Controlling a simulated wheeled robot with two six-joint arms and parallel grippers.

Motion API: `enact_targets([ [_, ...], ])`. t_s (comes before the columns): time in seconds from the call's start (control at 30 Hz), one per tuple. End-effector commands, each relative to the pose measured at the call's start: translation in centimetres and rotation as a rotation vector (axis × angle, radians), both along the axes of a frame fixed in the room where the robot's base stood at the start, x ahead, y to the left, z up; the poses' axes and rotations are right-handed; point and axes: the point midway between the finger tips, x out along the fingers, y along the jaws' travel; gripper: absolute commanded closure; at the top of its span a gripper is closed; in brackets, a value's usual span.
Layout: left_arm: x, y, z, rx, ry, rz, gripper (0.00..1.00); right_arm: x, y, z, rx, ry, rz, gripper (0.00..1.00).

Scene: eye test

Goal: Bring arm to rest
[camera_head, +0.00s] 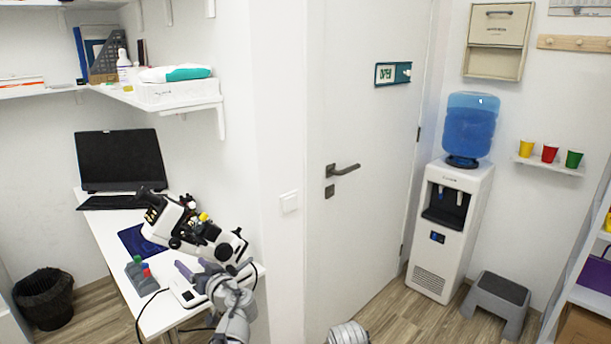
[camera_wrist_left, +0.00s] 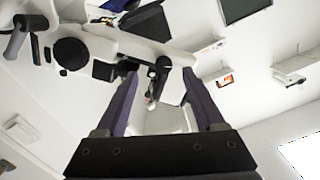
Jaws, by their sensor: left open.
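My left gripper (camera_head: 192,267) is low at the front of the white desk, beside the microscope. Its two purple-grey fingers also show in the left wrist view (camera_wrist_left: 161,82), spread wide apart with nothing held between them. The white and black microscope (camera_head: 203,235) stands on the desk, and my gripper and forearm cover part of its base. In the left wrist view, part of the microscope (camera_wrist_left: 105,45) fills the upper left, beyond the fingers. Whether the fingers touch it I cannot tell. My right gripper is not in view.
The desk (camera_head: 112,225) also holds a laptop (camera_head: 120,160), a dark blue mat (camera_head: 138,241) and a small rack (camera_head: 140,272) with coloured caps. A black cable loops at the desk's front. A closed door (camera_head: 365,150), water dispenser (camera_head: 448,230) and grey step stool (camera_head: 498,298) are to the right.

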Motion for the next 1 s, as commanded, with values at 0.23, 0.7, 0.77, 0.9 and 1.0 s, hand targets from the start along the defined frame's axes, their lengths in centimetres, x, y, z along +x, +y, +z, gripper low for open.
enact_targets([
  [0.23, -5.2, -8.3, -5.2, -0.266, 0.45, -0.007, 0.29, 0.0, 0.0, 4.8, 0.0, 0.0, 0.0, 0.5],
  [0.7, -19.2, -27.8, -10.1, -0.598, 1.333, -0.524, 0.29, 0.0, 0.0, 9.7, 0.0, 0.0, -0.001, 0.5],
  [0.77, -20.0, -28.6, -10.1, -0.608, 1.371, -0.56, 0.29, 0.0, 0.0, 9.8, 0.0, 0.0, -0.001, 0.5],
  [0.9, -20.7, -29.4, -10.1, -0.618, 1.404, -0.595, 0.29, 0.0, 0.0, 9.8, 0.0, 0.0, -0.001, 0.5],
  [1.0, -20.7, -29.4, -10.2, -0.618, 1.405, -0.596, 0.29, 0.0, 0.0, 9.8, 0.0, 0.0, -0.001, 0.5],
])
